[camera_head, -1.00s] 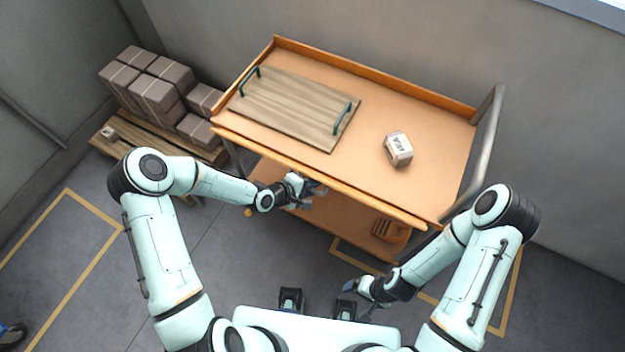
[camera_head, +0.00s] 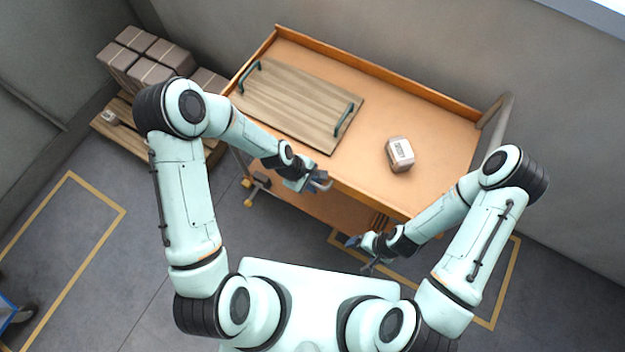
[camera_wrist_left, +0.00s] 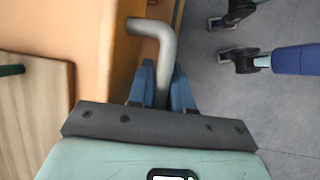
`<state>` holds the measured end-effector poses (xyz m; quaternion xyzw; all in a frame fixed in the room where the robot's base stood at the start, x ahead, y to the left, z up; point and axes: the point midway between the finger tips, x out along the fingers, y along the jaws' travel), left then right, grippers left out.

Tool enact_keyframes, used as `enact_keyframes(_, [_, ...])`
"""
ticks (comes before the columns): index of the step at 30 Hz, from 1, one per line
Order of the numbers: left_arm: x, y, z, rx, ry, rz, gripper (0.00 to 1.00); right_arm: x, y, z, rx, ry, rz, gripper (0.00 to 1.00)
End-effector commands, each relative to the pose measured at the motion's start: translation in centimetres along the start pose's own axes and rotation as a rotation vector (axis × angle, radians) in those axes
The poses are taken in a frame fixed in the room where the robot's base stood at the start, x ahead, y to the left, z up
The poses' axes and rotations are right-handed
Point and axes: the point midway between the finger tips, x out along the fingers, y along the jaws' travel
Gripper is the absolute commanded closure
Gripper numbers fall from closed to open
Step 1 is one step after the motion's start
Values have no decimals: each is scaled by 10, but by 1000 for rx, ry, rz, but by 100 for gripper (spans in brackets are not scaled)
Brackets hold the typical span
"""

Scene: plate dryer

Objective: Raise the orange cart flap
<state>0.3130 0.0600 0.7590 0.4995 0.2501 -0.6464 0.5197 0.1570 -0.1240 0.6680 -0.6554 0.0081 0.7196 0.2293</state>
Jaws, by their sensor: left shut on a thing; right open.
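The orange cart (camera_head: 445,140) stands ahead with its flat top level. An orange panel (camera_head: 312,207) shows below its front edge; I cannot tell how far it is tilted. My left gripper (camera_head: 320,184) is at the front edge, left of its middle. In the left wrist view, the blue fingers of my left gripper (camera_wrist_left: 161,84) are shut on a bent grey handle (camera_wrist_left: 157,35) beside an orange surface (camera_wrist_left: 105,45). My right gripper (camera_head: 364,253) is open and empty, low in front of the cart's right part. My left arm hides part of the front edge.
A wooden board (camera_head: 292,108) with two dark green handles lies on the cart top, left. A small labelled box (camera_head: 399,154) sits right of it. A grey rail (camera_head: 497,125) rises at the right end. Stacked boxes (camera_head: 150,68) stand on a pallet at left.

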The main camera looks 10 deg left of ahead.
Motion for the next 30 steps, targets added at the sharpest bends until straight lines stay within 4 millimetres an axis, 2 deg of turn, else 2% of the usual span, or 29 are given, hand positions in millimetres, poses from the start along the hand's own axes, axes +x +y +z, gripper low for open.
enact_keyframes(14, [-1, 2, -1, -6, 3, -9, 100, -1, -1, -1, -1, 1, 0, 11])
enact_keyframes(15, [-1, 2, 0, -6, 3, -8, 75, -1, -1, -1, -1, 1, 0, 11])
enact_keyframes(25, [-3, 1, 0, -6, 2, -11, 75, -1, -1, -1, -1, 1, 0, 11])
enact_keyframes(30, [-25, 2, -1, -6, 4, -7, 75, -1, -1, -1, 0, 1, 0, 11])
